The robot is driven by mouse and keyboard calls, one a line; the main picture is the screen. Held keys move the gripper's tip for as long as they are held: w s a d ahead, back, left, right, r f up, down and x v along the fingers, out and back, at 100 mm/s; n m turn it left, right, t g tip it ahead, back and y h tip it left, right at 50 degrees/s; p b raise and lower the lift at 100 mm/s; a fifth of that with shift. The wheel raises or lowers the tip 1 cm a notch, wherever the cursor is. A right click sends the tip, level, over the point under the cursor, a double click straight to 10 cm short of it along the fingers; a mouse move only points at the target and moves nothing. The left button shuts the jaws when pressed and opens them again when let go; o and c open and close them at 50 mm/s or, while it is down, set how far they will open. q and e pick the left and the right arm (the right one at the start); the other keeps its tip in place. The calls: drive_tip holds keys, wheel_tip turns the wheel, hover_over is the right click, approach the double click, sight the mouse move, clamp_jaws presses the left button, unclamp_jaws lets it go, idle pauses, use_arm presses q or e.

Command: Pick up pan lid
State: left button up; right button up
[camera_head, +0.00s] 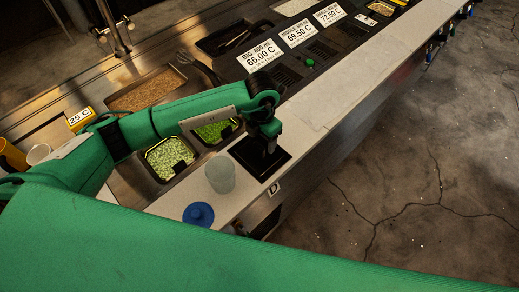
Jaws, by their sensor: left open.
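My left arm reaches in from the left, and my left gripper (267,143) points down over a dark square plate (247,163) set at the counter's edge, by the letter D. The gripper is open; its fingers are small and dark against the plate, and I cannot tell whether they touch anything. The plate may be the pan lid, but the gripper hides its middle. A small round blue piece with a raised centre (199,214) lies on the counter at the lower left of the plate. My right gripper is not in view.
Temperature signs (259,55) stand along the back. The pale counter (335,93) to the right is mostly clear; beyond its edge is floor.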

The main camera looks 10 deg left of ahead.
sight(259, 145)
use_arm(q)
drive_tip(key=shift+f+p, duration=0.2)
drive_tip(key=shift+p, duration=0.1)
drive_tip(key=f+p, duration=0.1)
drive_tip(key=f, duration=0.1)
drive_tip(key=f+p, duration=0.1)
drive_tip(key=f, duration=0.1)
drive_tip(key=shift+a+p, duration=0.3)
drive_tip(key=shift+p, duration=0.05)
drive_tip(key=shift+w+f, duration=0.1)
drive_tip(key=shift+f, duration=0.3)
drive_tip(key=c, duration=1.1)
